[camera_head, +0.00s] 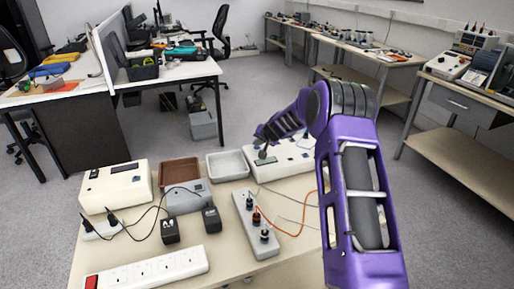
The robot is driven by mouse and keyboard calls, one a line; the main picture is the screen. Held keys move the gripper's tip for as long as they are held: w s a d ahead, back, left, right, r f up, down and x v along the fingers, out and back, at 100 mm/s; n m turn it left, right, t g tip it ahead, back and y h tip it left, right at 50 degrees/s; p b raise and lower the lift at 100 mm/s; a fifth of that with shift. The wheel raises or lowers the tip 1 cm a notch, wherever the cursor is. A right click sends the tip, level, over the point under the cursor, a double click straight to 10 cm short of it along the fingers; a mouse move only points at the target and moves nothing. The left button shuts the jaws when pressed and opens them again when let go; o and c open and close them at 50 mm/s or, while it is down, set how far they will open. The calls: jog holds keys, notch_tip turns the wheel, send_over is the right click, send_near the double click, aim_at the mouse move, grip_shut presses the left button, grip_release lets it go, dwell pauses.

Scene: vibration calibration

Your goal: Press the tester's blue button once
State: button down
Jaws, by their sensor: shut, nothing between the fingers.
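My purple arm reaches from the lower right over the table. My gripper (262,153) is small and dark in this view and points down at a white box-shaped device (292,152) with a dark display at the table's back right. It is shut and empty. I cannot tell whether its fingertips touch the device. Another white box-shaped device (116,188) with a dark display stands at the back left. I cannot tell which one is the tester. No blue button can be made out; my arm covers part of the right device.
Between the devices are a brown tray (178,161), a light grey tray (229,152) and a grey box (187,204). A grey power strip (246,213) with plugs and an orange cable lies nearer. A white power strip (150,270) lies at the front left. Black adapters (170,231) sit mid-table.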

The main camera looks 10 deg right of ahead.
aim_at(257, 149)
jog(key=shift+f, duration=0.25)
dwell(0.3)
jog(key=shift+r+p, duration=0.35)
jog(key=shift+r, duration=0.45)
notch_tip(257, 149, up, 5)
jog(key=p, duration=0.3)
jog(key=shift+r, duration=0.1)
dwell(0.6)
